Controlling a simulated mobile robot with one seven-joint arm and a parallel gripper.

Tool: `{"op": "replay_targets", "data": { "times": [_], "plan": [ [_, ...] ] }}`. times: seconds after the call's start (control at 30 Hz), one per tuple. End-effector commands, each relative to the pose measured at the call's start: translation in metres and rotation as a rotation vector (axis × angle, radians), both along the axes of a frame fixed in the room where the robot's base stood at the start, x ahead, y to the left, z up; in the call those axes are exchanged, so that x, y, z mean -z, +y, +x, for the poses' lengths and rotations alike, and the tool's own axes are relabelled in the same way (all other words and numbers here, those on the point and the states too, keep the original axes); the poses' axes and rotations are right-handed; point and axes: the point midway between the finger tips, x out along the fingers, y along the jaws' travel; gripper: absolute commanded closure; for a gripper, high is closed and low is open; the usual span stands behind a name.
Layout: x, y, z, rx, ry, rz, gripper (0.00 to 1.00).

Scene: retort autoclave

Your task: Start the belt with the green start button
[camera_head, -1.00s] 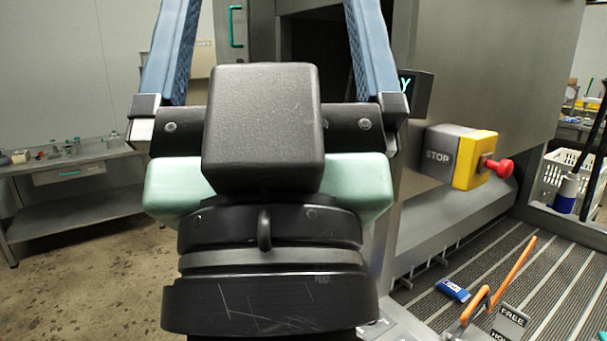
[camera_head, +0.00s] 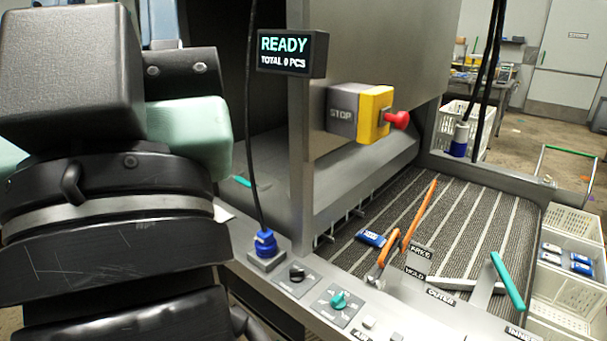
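The belt (camera_head: 465,190), dark with pale stripes, lies right of the steel machine. A small blue pack (camera_head: 371,238) lies on it. I cannot make out a clear green start button. The control panel at the front edge shows a teal knob (camera_head: 340,299), a black knob (camera_head: 297,273) and a pale button (camera_head: 369,321), with labels too small to read. A display (camera_head: 292,53) reads READY, TOTAL 0 PCS. My gripper (camera_head: 75,25) is at the upper left, well away from the panel; one blue finger shows, its tips out of frame. It looks open, with nothing seen in it.
A yellow STOP box (camera_head: 372,113) with a red button juts from the machine. An orange lever (camera_head: 421,214) and a teal-handled lever (camera_head: 507,281) rise near the belt. A blue plug (camera_head: 265,243) with a black cable stands by the panel. White crates (camera_head: 566,262) stand at right.

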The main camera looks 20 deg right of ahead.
Motion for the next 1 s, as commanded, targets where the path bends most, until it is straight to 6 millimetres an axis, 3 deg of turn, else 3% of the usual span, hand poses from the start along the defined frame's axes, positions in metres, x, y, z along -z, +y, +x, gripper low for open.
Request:
{"op": "replay_targets", "data": {
  "times": [0.03, 0.17, 1.0],
  "plan": [
    [-0.0001, 0.0000, -0.0001, 0.000, 0.000, 0.000, 0.79],
    [-0.0001, 0.0000, -0.0001, 0.000, 0.000, 0.000, 1.00],
    [-0.0001, 0.0000, -0.0001, 0.000, 0.000, 0.000, 1.00]
  ]
}}
